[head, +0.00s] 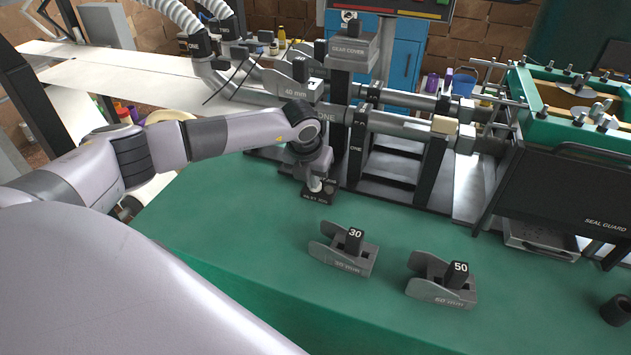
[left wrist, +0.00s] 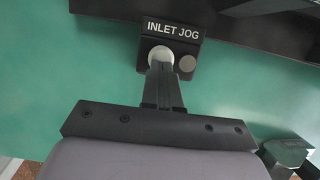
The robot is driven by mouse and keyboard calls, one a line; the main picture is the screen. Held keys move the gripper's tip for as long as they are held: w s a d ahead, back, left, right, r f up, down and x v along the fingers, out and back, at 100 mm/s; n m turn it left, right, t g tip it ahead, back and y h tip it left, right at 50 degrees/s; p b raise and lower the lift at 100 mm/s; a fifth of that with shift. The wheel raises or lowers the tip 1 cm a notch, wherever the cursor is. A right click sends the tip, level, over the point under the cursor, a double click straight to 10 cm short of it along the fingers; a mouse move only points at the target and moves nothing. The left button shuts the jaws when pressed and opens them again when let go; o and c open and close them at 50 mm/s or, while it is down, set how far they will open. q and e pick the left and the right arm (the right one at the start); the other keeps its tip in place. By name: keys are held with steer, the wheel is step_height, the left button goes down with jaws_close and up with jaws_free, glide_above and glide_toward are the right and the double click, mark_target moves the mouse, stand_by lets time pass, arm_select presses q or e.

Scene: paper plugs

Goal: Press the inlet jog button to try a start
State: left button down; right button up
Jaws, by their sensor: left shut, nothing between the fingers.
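The inlet jog box (head: 319,197) is a small black box on the green table, at the foot of the machine. In the left wrist view its label INLET JOG (left wrist: 173,29) is readable. A round whitish button (left wrist: 161,55) sits below the label, with a grey round knob (left wrist: 187,63) to its right. My left gripper (left wrist: 162,72) is shut and empty, its fingertips at the whitish button and partly covering it. In the head view my left gripper (head: 316,183) points down over the box. I cannot tell whether the button is pressed in. My right gripper is not in view.
Two grey holders marked 30 (head: 343,262) and 50 (head: 428,288) stand on the green table (head: 240,235) to the right. The machine frame (head: 385,170) rises behind the box. The seal guard (head: 560,195) stands at the right. A black cylinder (head: 616,309) lies at the right edge.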

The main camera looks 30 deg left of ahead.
arm_select(q)
steer(key=shift+r, duration=0.1)
stand_by(0.4)
steer(key=shift+r+p, duration=0.7)
steer(key=shift+r, duration=0.25)
steer(key=shift+r, duration=0.1)
steer(key=shift+r+p, duration=1)
steer(key=shift+r, duration=0.45)
steer(key=shift+f, duration=0.1)
